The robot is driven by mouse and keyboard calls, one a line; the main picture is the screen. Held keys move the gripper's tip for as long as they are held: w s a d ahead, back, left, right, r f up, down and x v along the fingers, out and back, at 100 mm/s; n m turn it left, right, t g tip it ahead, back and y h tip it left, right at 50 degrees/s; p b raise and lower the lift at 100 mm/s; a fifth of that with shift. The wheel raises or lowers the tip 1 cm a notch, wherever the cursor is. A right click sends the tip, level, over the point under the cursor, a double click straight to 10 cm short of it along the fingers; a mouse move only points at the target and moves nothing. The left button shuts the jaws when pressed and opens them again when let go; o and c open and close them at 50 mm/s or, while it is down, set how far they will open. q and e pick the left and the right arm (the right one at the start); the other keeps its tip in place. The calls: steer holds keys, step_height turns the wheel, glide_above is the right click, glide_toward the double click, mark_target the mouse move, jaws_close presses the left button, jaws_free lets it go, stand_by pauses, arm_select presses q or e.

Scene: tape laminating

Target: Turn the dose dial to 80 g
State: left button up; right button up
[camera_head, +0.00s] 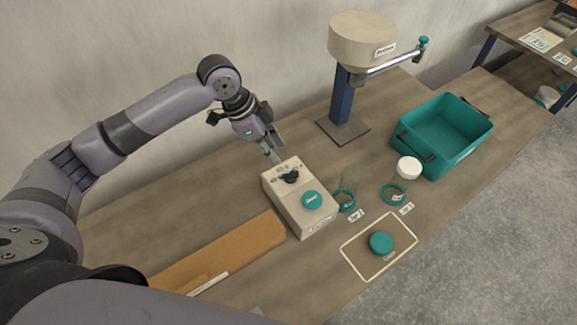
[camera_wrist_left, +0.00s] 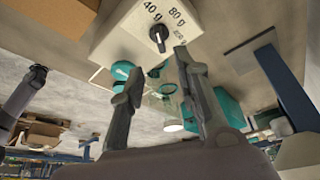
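The dose dial is a small black knob (camera_head: 290,178) on top of a beige box (camera_head: 301,222). In the left wrist view the dial (camera_wrist_left: 159,38) has the label "40 g" (camera_wrist_left: 152,12) at its upper left and "80 g" (camera_wrist_left: 177,16) at its upper right. A pale mark shows on the knob, but I cannot tell which label it points to. My left gripper (camera_head: 273,156) is just behind the box, above its far edge and apart from the dial. In the left wrist view its fingers (camera_wrist_left: 156,80) are spread and empty. My right gripper is not in view.
A teal button (camera_head: 312,200) is on the box's near part. Rings, a white-lidded jar (camera_head: 409,167) and a teal crate (camera_head: 471,153) stand to the right. A stand with a beige head (camera_head: 357,43) rises behind. A brown board (camera_head: 215,256) lies to the left.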

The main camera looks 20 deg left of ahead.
mark_target(290, 172)
arm_select(q)
steer(key=x, duration=1)
steer(key=shift+w+p, duration=0.1)
steer(key=shift+p, duration=0.3)
jaws_close()
